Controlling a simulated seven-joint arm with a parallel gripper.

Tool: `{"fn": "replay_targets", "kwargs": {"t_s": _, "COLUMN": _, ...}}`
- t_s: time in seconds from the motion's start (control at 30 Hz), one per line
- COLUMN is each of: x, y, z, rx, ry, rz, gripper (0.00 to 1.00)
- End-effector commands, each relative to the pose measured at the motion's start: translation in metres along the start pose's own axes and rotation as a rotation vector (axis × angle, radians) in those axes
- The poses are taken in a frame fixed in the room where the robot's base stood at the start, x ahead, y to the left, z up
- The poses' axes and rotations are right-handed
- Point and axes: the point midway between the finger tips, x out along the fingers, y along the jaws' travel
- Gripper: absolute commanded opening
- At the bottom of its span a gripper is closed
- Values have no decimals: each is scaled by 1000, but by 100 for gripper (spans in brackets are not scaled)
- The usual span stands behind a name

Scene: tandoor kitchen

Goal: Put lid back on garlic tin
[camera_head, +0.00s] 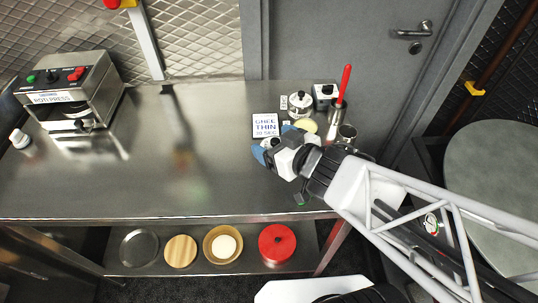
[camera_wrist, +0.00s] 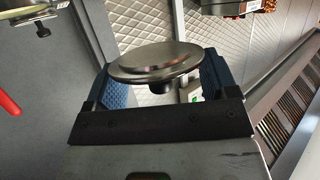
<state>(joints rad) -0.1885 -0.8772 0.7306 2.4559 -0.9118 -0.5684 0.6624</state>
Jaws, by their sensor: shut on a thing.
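My gripper (camera_wrist: 160,72) has blue fingers and is shut on a round steel lid. The lid (camera_wrist: 150,58) shows in the wrist view as a tilted disc with a dark knob (camera_wrist: 161,87) on the side toward the palm. In the head view my gripper (camera_head: 272,152) is over the right part of the steel counter, in front of the sign; the lid is mostly hidden there. A round pale-yellow top (camera_head: 306,125) shows just behind the gripper. It may be the open garlic tin, but I cannot read a label.
A "GHEE THIN" sign (camera_head: 265,126), a lidded steel pot (camera_head: 300,105), a small box with a knob (camera_head: 325,95), a red-handled tool (camera_head: 345,84) and a steel cup (camera_head: 346,133) crowd the back right. A roti press (camera_head: 72,90) stands left. The counter's middle (camera_head: 190,165) is clear.

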Motion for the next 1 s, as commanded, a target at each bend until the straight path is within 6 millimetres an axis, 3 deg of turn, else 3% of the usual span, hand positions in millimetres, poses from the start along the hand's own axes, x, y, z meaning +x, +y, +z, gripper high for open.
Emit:
{"fn": "replay_targets", "kwargs": {"t_s": 0.5, "x": 31, "y": 118, "z": -24, "rx": 117, "ry": -7, "rz": 324, "gripper": 57}}
{"fn": "replay_targets", "kwargs": {"t_s": 0.7, "x": 34, "y": 142, "z": -25, "rx": 143, "ry": -18, "rz": 386, "gripper": 57}}
{"fn": "replay_targets", "kwargs": {"t_s": 1.0, "x": 35, "y": 148, "z": -25, "rx": 148, "ry": -20, "rz": 401, "gripper": 57}}
